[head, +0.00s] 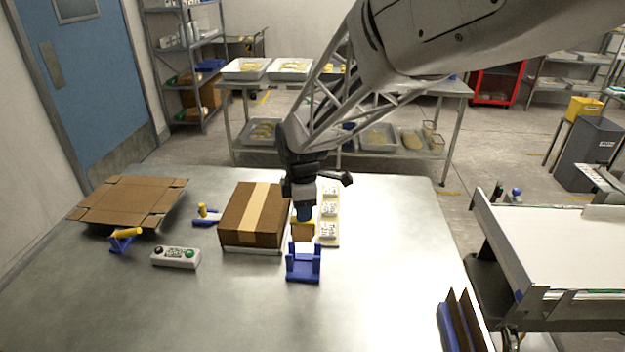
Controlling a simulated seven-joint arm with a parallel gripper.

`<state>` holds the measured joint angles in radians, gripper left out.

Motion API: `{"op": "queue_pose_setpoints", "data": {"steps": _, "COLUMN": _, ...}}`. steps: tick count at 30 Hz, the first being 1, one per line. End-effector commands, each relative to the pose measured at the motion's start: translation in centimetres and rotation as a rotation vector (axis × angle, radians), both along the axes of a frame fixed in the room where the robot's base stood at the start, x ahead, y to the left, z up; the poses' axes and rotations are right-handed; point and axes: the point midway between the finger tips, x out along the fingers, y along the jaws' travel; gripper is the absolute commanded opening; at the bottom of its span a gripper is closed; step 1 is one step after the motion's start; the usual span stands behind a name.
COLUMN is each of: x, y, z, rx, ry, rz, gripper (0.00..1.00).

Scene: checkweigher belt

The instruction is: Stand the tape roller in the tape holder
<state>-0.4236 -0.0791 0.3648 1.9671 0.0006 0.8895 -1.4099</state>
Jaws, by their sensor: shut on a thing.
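The tape roller (303,229), a yellow-tan block-like body with a blue part on top, hangs below my gripper (304,207). My gripper points down and is shut on its blue upper part; the fingertips are hard to make out. The tape holder (303,268), a blue stand with two upright sides and a gap between them, sits on the table just in front of the roller. The roller shows above and behind the holder, and I cannot tell how high it is above the table.
A taped cardboard box (252,214) stands close left of the roller. A strip of white labelled cards (329,209) lies just right. Two blue-and-yellow tools (207,215) (125,234), a button box (176,257) and flat cardboard (130,200) are left. The table (390,270) is clear right of the holder.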

Motion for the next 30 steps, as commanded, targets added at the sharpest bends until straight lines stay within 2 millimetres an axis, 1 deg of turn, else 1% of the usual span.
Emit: {"op": "queue_pose_setpoints", "data": {"steps": 30, "x": 0.0, "y": 0.0, "z": -5.7, "rx": 0.000, "ry": 0.001, "rz": 0.000, "gripper": 0.02}}
